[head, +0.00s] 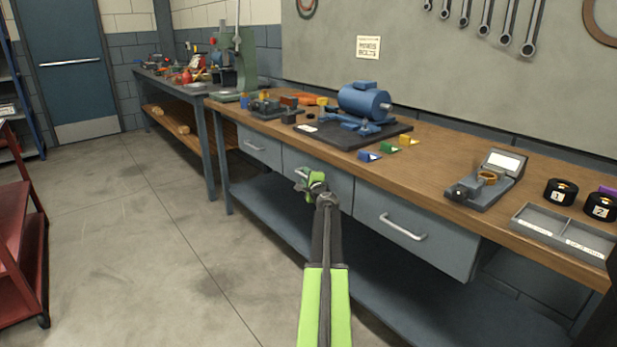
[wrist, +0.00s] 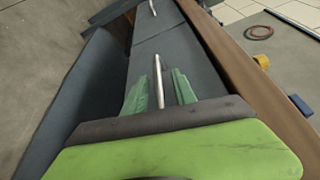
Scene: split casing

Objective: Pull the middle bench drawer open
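The middle bench drawer (head: 341,187) is a grey-blue front under the wooden bench top, between two similar drawers. It looks shut, about in line with its neighbours. Its pale bar handle (head: 300,174) is partly hidden by my gripper (head: 314,181) in the head view. In the wrist view the handle (wrist: 158,80) stands between the two green fingers of my gripper (wrist: 159,88). The fingers are apart, one on each side of the handle, with a gap on both sides. I cannot tell how deep they reach around it.
The left drawer (head: 260,147) and right drawer (head: 415,232) flank the middle one. A lower shelf (head: 270,205) runs beneath. On the bench top stand a blue motor (head: 364,102) on a dark mat and small colored blocks. A red cart (head: 20,245) stands left; the floor between is clear.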

